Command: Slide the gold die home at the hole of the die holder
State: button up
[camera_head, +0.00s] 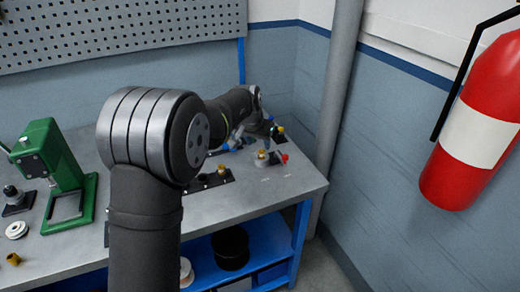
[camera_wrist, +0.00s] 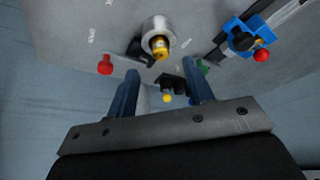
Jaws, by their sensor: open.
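A gold die (camera_wrist: 159,47) sits at the hole of a silver round die holder (camera_wrist: 157,25) in the wrist view, with its end sticking out. How deep it is seated I cannot tell. What looks like the same gold die (camera_head: 262,153) shows small on its holder in the head view, near the bench's right side. My gripper (camera_wrist: 162,80) is open, its two blue fingers apart with nothing gripped. The die and holder lie beyond the fingertips in the wrist view. In the head view my gripper (camera_head: 255,130) is partly hidden by my arm.
A red knob (camera_wrist: 105,65) is beside the holder. A black fixture with a yellow tip (camera_wrist: 167,98) shows between the fingers. A blue fixture with a red knob (camera_wrist: 250,38) stands at right. A green press (camera_head: 52,165) and a brass ring (camera_head: 13,259) are at the bench's left.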

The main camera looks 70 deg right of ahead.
aim_at(261, 152)
jog(key=v, duration=1.1)
jog(key=shift+r, duration=0.1)
jog(key=x, duration=1.7)
